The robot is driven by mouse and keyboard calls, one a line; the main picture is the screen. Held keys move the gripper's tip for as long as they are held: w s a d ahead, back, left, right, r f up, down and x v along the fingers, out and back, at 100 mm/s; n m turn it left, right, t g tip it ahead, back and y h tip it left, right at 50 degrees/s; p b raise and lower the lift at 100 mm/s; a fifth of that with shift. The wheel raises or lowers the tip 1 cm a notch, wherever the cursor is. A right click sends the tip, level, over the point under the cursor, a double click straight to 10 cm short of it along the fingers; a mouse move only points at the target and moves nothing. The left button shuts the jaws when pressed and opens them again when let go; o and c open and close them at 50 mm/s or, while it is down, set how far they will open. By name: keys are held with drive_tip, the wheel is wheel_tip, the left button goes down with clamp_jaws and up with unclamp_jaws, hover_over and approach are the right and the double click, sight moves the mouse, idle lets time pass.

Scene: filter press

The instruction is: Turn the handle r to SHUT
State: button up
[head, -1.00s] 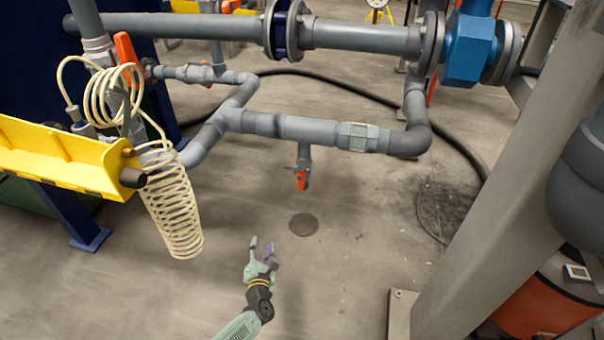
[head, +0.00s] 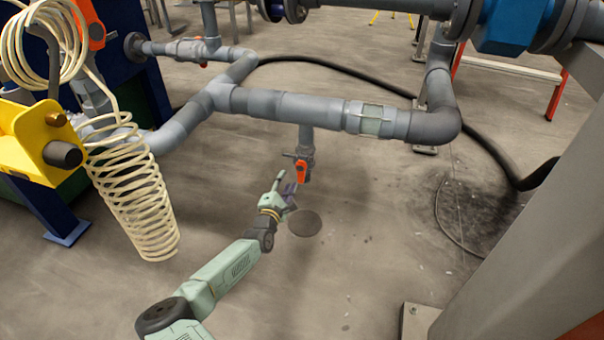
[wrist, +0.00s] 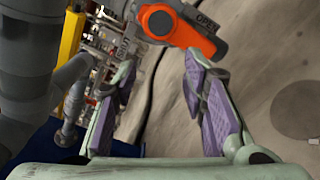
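The orange handle (head: 301,171) is on a small grey valve (head: 306,143) that hangs below the horizontal grey pipe. In the wrist view the orange handle (wrist: 193,35) shows large at the top centre, on a grey valve body (wrist: 157,20) with lettering that reads OPEN. My gripper (head: 286,187) is just below and left of the handle in the head view. In the wrist view my gripper (wrist: 160,90) has its two purple-padded fingers wide apart, with nothing between the pads. The handle lies beyond the fingertips. I cannot tell whether a fingertip touches it.
The grey pipe (head: 270,104) runs above the valve. A coiled cream hose (head: 130,195) and a yellow bracket (head: 35,140) stand at the left. A thick grey post (head: 530,220) slants at the right. The floor around the valve is clear, with a dark round cover (head: 305,223).

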sight(300, 176)
drive_tip(key=w+d+n+b, duration=0.1)
drive_tip(key=n+b, duration=0.2)
drive_tip(key=n, duration=0.1)
drive_tip(key=w+d+f+n+b, duration=0.1)
drive_tip(key=w+d+n+b, duration=0.1)
drive_tip(key=n, duration=0.2)
drive_tip(key=w+d+f+n+b, duration=0.1)
drive_tip(key=w+d+n+b, duration=0.1)
drive_tip(key=n+b, duration=0.1)
drive_tip(key=shift+w+f+n+b, duration=0.2)
drive_tip(key=shift+f+n+b, duration=0.1)
drive_tip(key=shift+n, duration=0.3)
drive_tip(key=shift+w+d+r, duration=0.15)
drive_tip(key=shift+w+r, duration=0.05)
drive_tip(key=shift+w, duration=0.25)
clamp_jaws()
